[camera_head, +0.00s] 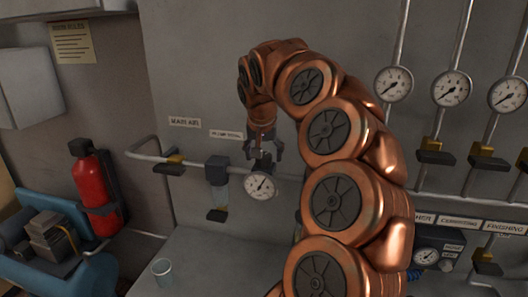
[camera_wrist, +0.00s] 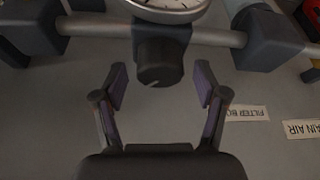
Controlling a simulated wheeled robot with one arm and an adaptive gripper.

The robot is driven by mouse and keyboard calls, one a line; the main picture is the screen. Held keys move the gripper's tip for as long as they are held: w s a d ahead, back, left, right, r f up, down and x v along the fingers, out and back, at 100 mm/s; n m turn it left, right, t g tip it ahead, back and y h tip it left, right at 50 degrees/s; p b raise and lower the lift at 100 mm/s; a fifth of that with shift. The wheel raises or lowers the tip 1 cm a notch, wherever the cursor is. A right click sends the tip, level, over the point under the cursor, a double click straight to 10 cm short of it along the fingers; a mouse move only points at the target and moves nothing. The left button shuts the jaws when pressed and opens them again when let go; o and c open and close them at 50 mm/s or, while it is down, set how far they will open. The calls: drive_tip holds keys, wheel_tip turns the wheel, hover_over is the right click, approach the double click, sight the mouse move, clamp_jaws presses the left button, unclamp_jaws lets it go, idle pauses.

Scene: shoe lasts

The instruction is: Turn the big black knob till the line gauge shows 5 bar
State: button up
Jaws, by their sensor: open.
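The wrist view shows only the gauge's edge (camera_wrist: 170,10).
A filter bowl (camera_head: 217,190) hangs on the pipe left of the gauge, and a yellow-and-black valve (camera_head: 173,163) sits farther left. Several gauges (camera_head: 393,84) line the right wall. A glass (camera_head: 162,270) stands on the grey bench (camera_head: 215,262).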

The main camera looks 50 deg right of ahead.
drive_tip(key=shift+w+d+f, duration=0.1)
drive_tip(key=shift+w+f, duration=0.05)
drive_tip(key=shift+f, duration=0.2)
drive_tip(key=c, duration=1.1)
drive_tip(key=shift+c, duration=0.2)
